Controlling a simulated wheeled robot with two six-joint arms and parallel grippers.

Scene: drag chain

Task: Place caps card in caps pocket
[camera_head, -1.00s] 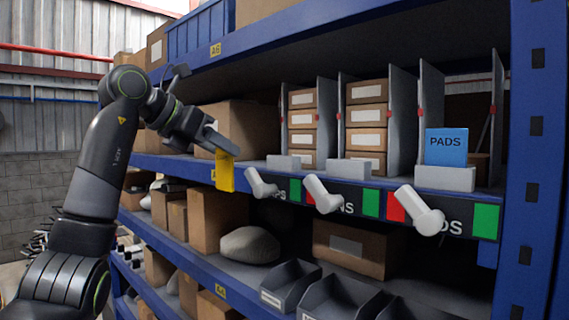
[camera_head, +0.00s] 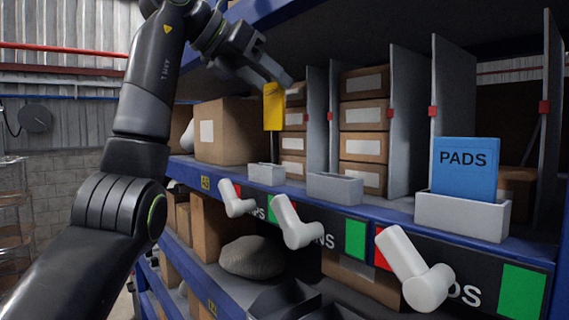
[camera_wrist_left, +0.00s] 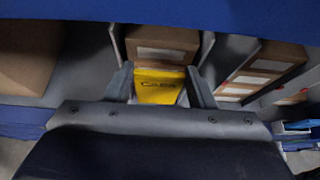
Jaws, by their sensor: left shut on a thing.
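The yellow caps card (camera_head: 273,108) hangs upright from my left gripper (camera_head: 272,84), which is shut on its upper part. In the left wrist view the card (camera_wrist_left: 158,86) shows between the two fingers, with partly readable dark lettering. The caps pocket (camera_head: 266,174) is the small light-grey holder at the left on the shelf edge, above a label of which only "PS" shows. In the head view the card appears above this pocket, with a gap between them; the depth offset is hard to tell. My right gripper is not in view.
A middle grey pocket (camera_head: 335,188) stands empty. The right pocket (camera_head: 462,214) holds a blue PADS card (camera_head: 464,168). White angled handles (camera_head: 297,226) stick out in front of the shelf edge. Grey dividers (camera_head: 409,120) and stacked boxes (camera_head: 364,116) stand behind; a blue beam runs above.

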